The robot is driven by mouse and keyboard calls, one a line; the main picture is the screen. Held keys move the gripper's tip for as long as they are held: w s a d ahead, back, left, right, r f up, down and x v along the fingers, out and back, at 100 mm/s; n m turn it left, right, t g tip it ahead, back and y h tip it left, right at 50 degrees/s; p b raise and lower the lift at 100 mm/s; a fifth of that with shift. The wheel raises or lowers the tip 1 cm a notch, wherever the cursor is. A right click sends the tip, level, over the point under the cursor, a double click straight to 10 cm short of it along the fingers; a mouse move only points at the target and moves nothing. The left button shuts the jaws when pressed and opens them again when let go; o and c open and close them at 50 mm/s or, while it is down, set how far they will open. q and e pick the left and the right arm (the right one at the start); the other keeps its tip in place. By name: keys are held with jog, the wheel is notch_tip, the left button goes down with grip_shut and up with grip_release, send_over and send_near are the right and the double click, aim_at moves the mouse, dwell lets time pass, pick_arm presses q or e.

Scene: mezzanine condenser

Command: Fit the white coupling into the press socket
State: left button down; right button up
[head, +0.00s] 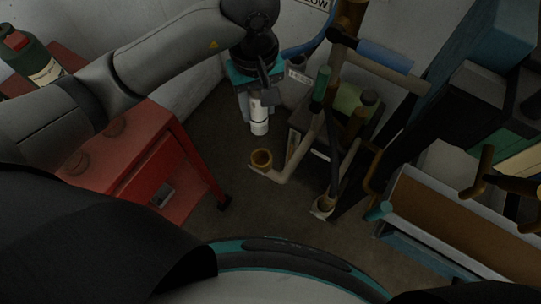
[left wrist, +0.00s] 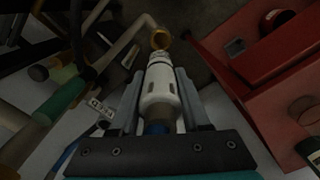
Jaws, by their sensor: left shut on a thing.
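The white coupling (head: 259,118) is a short white cylinder held upright between the fingers of my left gripper (head: 257,100), its lower end sticking out below them. In the left wrist view the coupling (left wrist: 160,95) lies between both grey fingers of the gripper (left wrist: 160,100), with a blue part at its base. A brass ring-shaped socket (head: 261,158), which I take for the press socket, tops a beige pipe end below the coupling. It also shows in the left wrist view (left wrist: 160,39), just beyond the coupling's tip. The two appear apart. My right gripper is not visible.
A red table (head: 135,155) stands at the left with a dark green bottle (head: 38,58) behind it. Pipes with a green handle (head: 321,88) and a blue sleeve (head: 385,56) rise close right of my gripper. A brown-topped bench (head: 460,235) is at the right.

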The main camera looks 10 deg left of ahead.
pick_arm(q)
notch_tip(320, 180, down, 20)
jog(key=b, duration=0.4)
jog(key=shift+r, duration=0.25)
jog(key=shift+f, duration=0.2)
jog(key=c, duration=0.8)
grip_release()
jog(key=o, duration=0.4)
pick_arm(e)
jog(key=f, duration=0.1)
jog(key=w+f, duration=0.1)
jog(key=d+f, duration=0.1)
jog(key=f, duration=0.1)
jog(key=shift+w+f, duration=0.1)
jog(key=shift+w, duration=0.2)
pick_arm(q)
jog(key=shift+s, duration=0.1)
jog(key=shift+r, duration=0.1)
